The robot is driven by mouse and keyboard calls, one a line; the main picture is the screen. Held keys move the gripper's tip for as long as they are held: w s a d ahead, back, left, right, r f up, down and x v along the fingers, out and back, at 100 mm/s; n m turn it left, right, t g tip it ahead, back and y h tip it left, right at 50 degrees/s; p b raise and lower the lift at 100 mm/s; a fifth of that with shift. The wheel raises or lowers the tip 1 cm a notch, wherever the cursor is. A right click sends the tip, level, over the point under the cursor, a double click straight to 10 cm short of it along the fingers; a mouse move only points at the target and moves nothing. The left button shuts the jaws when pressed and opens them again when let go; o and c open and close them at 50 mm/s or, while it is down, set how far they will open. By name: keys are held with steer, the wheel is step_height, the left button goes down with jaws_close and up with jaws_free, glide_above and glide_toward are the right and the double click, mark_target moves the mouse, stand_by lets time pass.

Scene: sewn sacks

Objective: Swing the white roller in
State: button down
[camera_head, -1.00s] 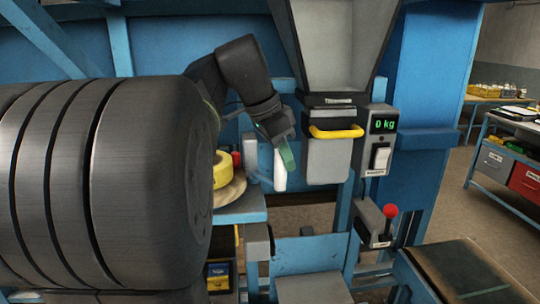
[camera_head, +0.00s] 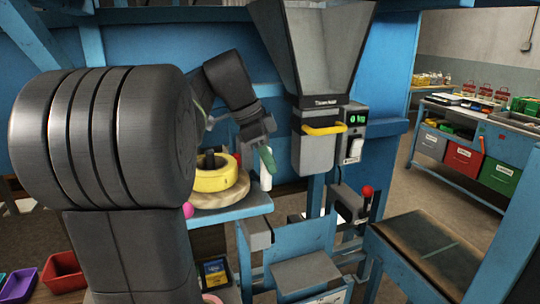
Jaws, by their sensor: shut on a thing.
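The white roller (camera_head: 266,180) is a short upright white cylinder, left of the grey hopper's lower spout. My gripper (camera_head: 267,158), with a green finger showing, comes down from the upper left and is shut on the roller's upper part. The finger hides that part, and the far finger cannot be made out.
A yellow roll (camera_head: 216,180) lies on a round wooden disc (camera_head: 232,197) just left of the roller. The grey hopper (camera_head: 318,50) with a yellow handle (camera_head: 323,130) stands close on the right. A red-knobbed lever (camera_head: 367,191) and a dark-topped table (camera_head: 430,245) are further right.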

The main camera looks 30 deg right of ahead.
steer(key=shift+a+m+g, duration=0.4)
steer(key=shift+a+m, duration=0.3)
steer(key=shift+m, duration=0.3)
steer(key=c, duration=1.2)
jaws_free()
steer(key=p+v, duration=0.3)
steer(key=v, duration=1.1)
steer(key=shift+p, duration=0.4)
steer(key=shift+d+f, duration=0.1)
steer(key=shift+d, duration=0.05)
